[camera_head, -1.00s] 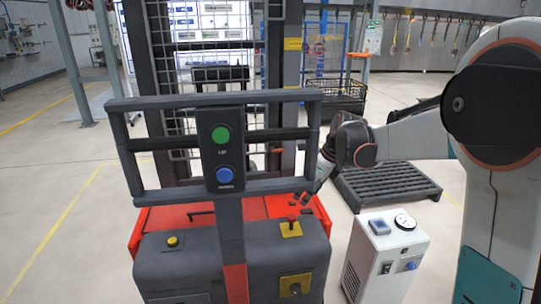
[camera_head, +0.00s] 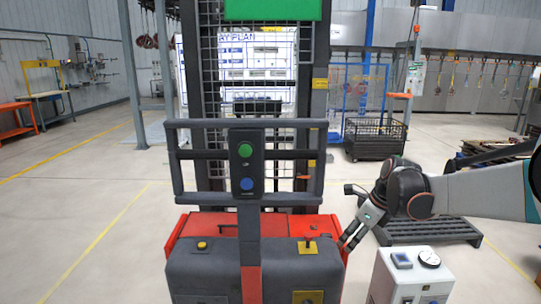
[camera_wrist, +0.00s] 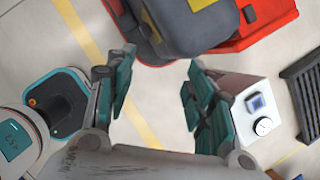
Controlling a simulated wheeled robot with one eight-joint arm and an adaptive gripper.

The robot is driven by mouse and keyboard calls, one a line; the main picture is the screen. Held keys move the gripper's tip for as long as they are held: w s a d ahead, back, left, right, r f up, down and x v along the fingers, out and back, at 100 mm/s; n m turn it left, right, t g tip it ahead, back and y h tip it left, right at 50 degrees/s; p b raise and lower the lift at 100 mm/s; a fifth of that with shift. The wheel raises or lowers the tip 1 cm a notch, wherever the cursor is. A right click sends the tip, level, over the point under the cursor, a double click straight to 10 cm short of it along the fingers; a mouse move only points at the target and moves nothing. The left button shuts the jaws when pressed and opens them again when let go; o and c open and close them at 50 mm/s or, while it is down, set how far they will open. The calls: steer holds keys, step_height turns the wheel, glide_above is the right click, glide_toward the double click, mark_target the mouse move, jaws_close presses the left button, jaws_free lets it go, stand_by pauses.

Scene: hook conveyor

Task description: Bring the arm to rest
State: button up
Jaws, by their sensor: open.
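My gripper (camera_head: 349,243) hangs at the end of my arm on the right side of the head view, pointing down and left, just right of the red and dark grey stacker truck (camera_head: 215,262). In the wrist view my gripper (camera_wrist: 157,100) has its two teal fingers wide apart with only bare floor between them. It holds nothing. The stacker truck's red body (camera_wrist: 270,25) lies beyond the fingertips at the top. The contact between gripper and truck, if any, cannot be told from the head view.
A white box unit with a gauge (camera_head: 408,275) stands close right of the gripper, and also shows in the wrist view (camera_wrist: 252,105). A dark pallet (camera_head: 430,230) lies behind it. A black mesh bin (camera_head: 375,142) stands farther back. The floor at left is clear.

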steer(key=s+a+r+n+t+h, duration=0.1)
steer(key=s+a+r+n, duration=0.15)
steer(key=s+n, duration=0.5)
steer(key=s+a+r+n+t+h, duration=0.1)
steer(key=s+r+n, duration=0.3)
steer(key=s+n, duration=0.3)
steer(key=s+f+n+t+h, duration=0.1)
steer(key=s+f+n, duration=0.2)
steer(key=s+n, duration=0.9)
steer(key=shift+s+t, duration=0.4)
steer(key=shift+s, duration=1.1)
steer(key=shift+a+f, duration=0.1)
